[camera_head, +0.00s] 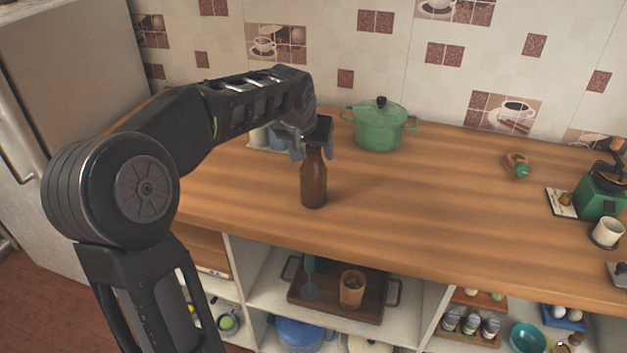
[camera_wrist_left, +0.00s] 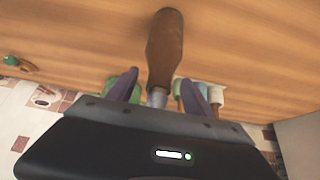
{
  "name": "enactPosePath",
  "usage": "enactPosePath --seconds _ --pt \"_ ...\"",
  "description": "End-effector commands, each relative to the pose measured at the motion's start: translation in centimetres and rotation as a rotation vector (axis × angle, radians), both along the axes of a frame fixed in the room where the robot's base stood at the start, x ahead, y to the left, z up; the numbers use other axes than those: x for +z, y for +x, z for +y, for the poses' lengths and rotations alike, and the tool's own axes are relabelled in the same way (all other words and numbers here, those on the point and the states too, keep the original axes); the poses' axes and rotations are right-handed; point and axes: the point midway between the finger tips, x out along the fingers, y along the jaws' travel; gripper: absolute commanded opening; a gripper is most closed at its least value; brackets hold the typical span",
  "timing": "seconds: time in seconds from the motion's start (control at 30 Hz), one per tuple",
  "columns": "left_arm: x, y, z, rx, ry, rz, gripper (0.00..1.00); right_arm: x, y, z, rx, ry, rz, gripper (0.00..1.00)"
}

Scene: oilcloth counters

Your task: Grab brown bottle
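The brown bottle (camera_head: 314,184) stands upright on the wooden counter, near its front edge. My left gripper (camera_head: 314,152) is at the top of the bottle, with one finger on each side of the neck. In the left wrist view, the bottle (camera_wrist_left: 166,50) lies between the two fingers of the left gripper (camera_wrist_left: 160,78). Gaps show between the fingers and the neck, so the gripper is open. The mouth of the bottle is hidden by the gripper. My right gripper is not in view.
A green lidded pot (camera_head: 378,130) stands behind and right of the bottle. Pale containers (camera_head: 262,138) are partly hidden behind my left gripper. A green coffee grinder (camera_head: 600,192) and a cup (camera_head: 608,232) stand at the far right. The counter (camera_head: 430,205) right of the bottle is clear.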

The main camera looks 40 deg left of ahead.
Motion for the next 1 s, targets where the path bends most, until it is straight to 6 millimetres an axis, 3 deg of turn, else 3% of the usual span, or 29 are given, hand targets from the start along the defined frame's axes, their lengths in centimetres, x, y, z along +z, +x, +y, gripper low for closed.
enactPosePath --seconds 0.7,1.0 --pt "0.01 -0.01 0.0 0.0 0.0 0.0 0.01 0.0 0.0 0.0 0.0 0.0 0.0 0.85" --pt "0.01 -0.01 0.01 0.0 0.0 0.0 0.0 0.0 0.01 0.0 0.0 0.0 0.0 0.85"
